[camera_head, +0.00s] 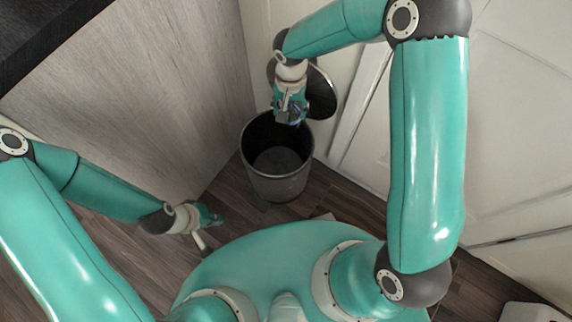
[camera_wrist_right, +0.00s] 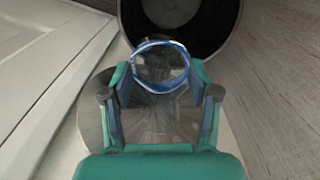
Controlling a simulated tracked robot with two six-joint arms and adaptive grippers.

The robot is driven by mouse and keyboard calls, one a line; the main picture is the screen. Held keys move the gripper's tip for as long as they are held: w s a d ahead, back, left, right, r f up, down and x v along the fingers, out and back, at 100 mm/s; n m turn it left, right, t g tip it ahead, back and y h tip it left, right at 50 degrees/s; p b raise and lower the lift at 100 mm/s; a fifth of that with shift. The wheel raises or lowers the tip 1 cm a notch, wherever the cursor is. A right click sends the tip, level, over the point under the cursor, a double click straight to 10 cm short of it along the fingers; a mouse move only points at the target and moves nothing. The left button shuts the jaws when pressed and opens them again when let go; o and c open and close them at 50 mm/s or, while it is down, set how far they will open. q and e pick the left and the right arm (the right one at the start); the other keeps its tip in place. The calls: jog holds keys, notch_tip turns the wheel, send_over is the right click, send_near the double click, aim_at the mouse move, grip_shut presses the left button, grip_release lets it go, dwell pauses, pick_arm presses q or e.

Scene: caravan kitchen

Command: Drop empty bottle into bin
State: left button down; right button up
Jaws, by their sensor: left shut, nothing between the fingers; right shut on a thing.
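The bin (camera_head: 277,180) is a dark open cylinder on the wooden floor, with its round lid (camera_head: 320,95) raised behind it. My right gripper (camera_head: 291,112) is over the bin's back rim in the head view. In the right wrist view, my right gripper (camera_wrist_right: 160,95) is shut on a clear bottle (camera_wrist_right: 160,66) with a blue ring, and the dark bin opening (camera_wrist_right: 215,22) shows beyond it. In the head view the bottle is mostly hidden by the gripper. My left gripper (camera_head: 206,230) is shut and empty, low over the floor, left of the bin.
A grey wood panel (camera_head: 130,95) stands to the left of the bin. White cabinet doors (camera_head: 510,130) stand to the right and behind. Dark wooden floor (camera_head: 225,205) is free around the bin's front left. A dark counter edge (camera_head: 40,35) is at top left.

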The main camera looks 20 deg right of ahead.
aim_at(282, 129)
jog(key=shift+m, duration=0.9)
jog(key=f+b, duration=0.1)
jog(key=b, duration=0.1)
jog(key=a+f+b, duration=0.1)
jog(key=f+b, duration=0.1)
jog(key=a+f+b, duration=0.1)
jog(key=b, duration=0.2)
jog(key=shift+w+a+f, duration=0.1)
jog(key=shift+a+f, duration=0.1)
jog(key=shift+f, duration=0.15)
pick_arm(q)
notch_tip(282, 129, down, 13)
jog(key=b, duration=0.3)
jog(key=shift+b, duration=0.4)
pick_arm(e)
notch_tip(282, 129, down, 6)
jog(key=shift+r, duration=0.2)
pick_arm(q)
jog(key=shift+f, duration=0.1)
pick_arm(e)
jog(key=o, duration=0.9)
jog(key=shift+c, duration=0.2)
jog(key=shift+r, duration=0.1)
